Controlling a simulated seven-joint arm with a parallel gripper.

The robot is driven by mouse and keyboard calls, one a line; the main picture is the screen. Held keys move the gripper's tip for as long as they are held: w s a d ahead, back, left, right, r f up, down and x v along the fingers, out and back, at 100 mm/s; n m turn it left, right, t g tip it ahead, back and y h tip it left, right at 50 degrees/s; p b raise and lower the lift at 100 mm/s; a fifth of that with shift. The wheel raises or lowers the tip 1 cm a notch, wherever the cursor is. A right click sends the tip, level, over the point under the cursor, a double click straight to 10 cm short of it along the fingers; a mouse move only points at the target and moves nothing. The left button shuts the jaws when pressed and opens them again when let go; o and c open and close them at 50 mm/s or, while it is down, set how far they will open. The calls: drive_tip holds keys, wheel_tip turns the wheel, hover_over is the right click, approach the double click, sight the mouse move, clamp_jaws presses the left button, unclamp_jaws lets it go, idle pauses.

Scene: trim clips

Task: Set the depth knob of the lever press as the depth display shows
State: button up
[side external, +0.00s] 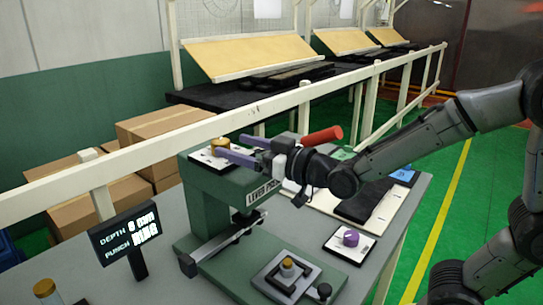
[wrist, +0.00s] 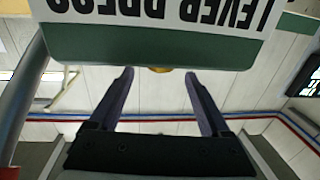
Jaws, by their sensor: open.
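The green lever press (side external: 215,208) stands on the grey table. A brass-coloured knob (side external: 219,143) sits on a white plate on top of its head; a sliver of the knob (wrist: 158,69) shows past the press head's edge in the wrist view. My gripper (side external: 229,146) is level above the press head with its purple fingers apart, near the knob. In the wrist view the fingers (wrist: 159,74) are open with the knob's sliver between their tips; contact cannot be told. The depth display (side external: 126,231) reads "DEPTH", what looks like 8 mm, and a blurred "PUNCH" line.
A red lever handle (side external: 321,136) lies just behind my gripper. A purple knob on a white plate (side external: 340,250) is at the front right. A fixture (side external: 287,278) sits in front of the press. A cream rail (side external: 235,124) runs behind the table. An orange-topped piece (side external: 45,288) is at lower left.

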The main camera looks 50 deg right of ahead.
drive_tip(key=s, duration=0.8)
drive_tip(key=shift+s+d, duration=0.35)
drive_tip(key=shift+d, duration=0.1)
drive_tip(key=shift+f, duration=0.1)
drive_tip(key=s+d+f+g+h, duration=0.1)
drive_tip(key=s+d+f+g, duration=0.1)
drive_tip(key=s+f+g, duration=0.3)
drive_tip(key=s+d+f+m+g, duration=0.1)
drive_tip(key=s+d+f+g, duration=0.2)
drive_tip(key=s, duration=1)
wheel_tip(320, 180, down, 2)
drive_tip(key=g, duration=0.4)
drive_tip(key=shift+d+h, duration=0.25)
drive_tip(key=shift+h, duration=0.15)
